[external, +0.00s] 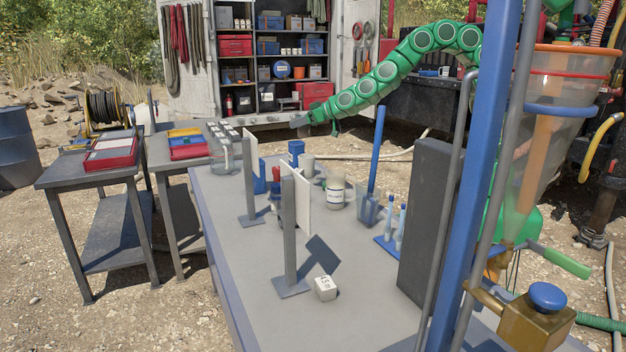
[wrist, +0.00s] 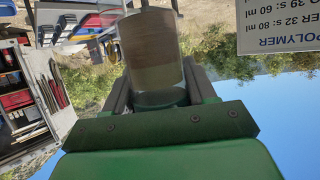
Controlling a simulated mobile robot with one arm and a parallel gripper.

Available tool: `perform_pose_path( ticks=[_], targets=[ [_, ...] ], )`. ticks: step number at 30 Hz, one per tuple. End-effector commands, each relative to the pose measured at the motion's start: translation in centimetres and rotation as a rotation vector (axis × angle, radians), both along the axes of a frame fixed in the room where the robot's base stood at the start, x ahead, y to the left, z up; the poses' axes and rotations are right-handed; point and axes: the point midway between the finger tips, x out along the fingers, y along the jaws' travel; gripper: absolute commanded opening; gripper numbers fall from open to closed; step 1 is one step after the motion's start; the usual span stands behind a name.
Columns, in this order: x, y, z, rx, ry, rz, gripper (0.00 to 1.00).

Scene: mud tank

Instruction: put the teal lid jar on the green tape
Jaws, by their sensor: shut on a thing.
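My gripper (wrist: 150,90) is shut on a clear glass jar with brownish contents (wrist: 155,55). The jar's far end meets the picture's upper edge, and I see no teal lid on it. In the external view my green arm arches over the back of the bench, and my gripper (external: 308,119) is in the air above its far end. The held jar is too small there to make out clearly. I cannot make out the green tape in either view.
The grey bench (external: 235,215) carries white boards on posts, a clear jar (external: 222,156), a labelled beaker (external: 335,193), a blue tube rack (external: 388,243) and a white cube (external: 325,288). A dark upright panel (external: 425,215) stands at right. Side tables (external: 88,178) stand left.

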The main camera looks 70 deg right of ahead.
Motion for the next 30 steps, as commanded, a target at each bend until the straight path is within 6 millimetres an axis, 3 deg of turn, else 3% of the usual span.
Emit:
perform_pose_path(
  ticks=[1, 6, 14, 20, 30],
  targets=[
    [0.6, -1.8, -1.6, 0.002, 0.004, -0.016, 0.21],
    [1.8, -6.7, -5.9, 0.001, 0.002, -0.042, 0.21],
    [2.2, -12.7, -10.3, 0.001, 0.003, -0.041, 0.21],
    [1.9, -14.9, -10.1, -0.001, -0.002, 0.032, 0.21],
    [0.4, -14.8, -6.8, -0.001, -0.005, 0.197, 0.21]
  ],
)
